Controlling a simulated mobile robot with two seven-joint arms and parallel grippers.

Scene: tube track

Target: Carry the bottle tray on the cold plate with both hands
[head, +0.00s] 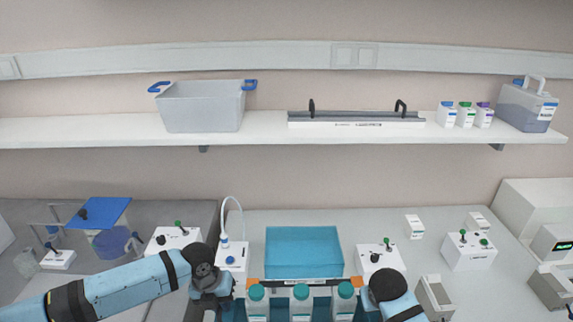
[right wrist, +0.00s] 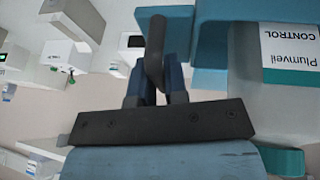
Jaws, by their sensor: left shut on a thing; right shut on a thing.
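The bottle tray (head: 278,310) is at the bottom edge of the head view, partly cut off. The flat teal block (head: 303,252), which looks like the cold plate, lies on the bench just beyond the tray. My left gripper (head: 226,296) is at the tray's left end; its fingertips are hard to make out. My right gripper (right wrist: 156,82) is shut on a dark curved handle (right wrist: 156,45) at the tray's right end. In the right wrist view a bottle label (right wrist: 290,55) reads "Plumveil CONTROL".
White boxes with green-topped knobs (head: 176,238) and (head: 380,258) flank the teal block. A white device with a curved tube (head: 233,256) stands close at its left. A shelf (head: 270,137) above holds a grey bin (head: 202,106), a bar with two handles and small bottles.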

